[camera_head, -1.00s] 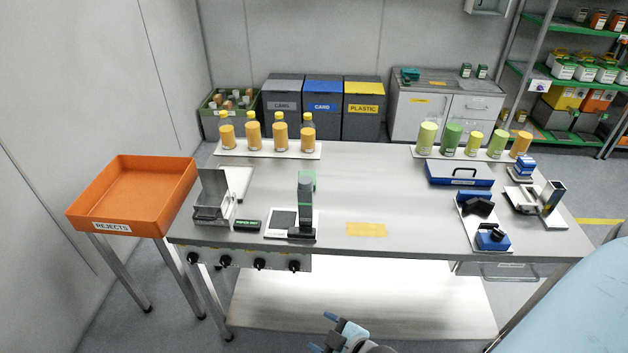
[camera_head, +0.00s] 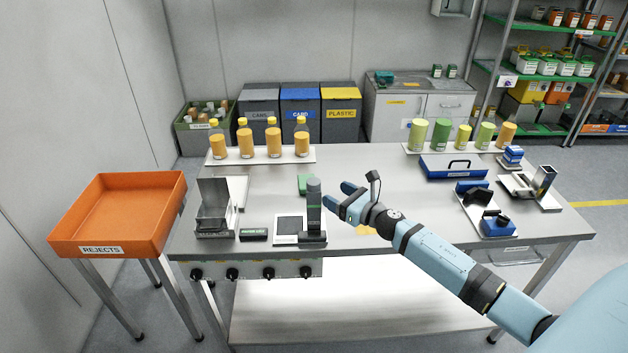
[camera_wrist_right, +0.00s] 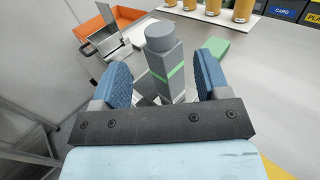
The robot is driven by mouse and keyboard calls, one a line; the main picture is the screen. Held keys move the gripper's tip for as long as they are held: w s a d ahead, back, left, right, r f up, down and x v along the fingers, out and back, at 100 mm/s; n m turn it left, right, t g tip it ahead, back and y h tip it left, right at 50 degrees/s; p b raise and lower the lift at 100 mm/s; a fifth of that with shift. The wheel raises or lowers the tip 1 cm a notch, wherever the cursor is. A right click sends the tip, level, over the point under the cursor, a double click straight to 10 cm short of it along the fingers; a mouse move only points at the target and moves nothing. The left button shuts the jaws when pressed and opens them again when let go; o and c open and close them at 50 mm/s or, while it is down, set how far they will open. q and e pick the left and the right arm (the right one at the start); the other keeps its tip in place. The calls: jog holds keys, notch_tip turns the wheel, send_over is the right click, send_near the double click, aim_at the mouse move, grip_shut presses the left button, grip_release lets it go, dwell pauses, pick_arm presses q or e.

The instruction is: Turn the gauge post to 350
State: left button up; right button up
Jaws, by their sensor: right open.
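The gauge post (camera_head: 314,212) is an upright dark grey post with a green band and a round top. It stands on a small white plate (camera_head: 287,241) near the front edge of the table. My right gripper (camera_head: 340,196) is open just to the right of the post, at about the height of its upper part. In the right wrist view the gauge post (camera_wrist_right: 165,62) shows between the two blue fingers, with gaps on both sides. Any scale reading is too small to tell. My left gripper is not in view.
A metal hopper-like holder (camera_head: 215,211) and a dark green box (camera_head: 253,234) stand left of the post. A green block (camera_head: 305,184) lies behind it. Several knobs (camera_head: 268,272) line the table front. Orange-filled bottles (camera_head: 273,140) stand on a tray at the back.

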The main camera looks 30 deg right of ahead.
aim_at(319, 185)
jog(key=p+x, duration=0.1)
jog(key=x, duration=0.8)
jog(key=shift+a, duration=0.1)
jog(key=c, duration=0.9)
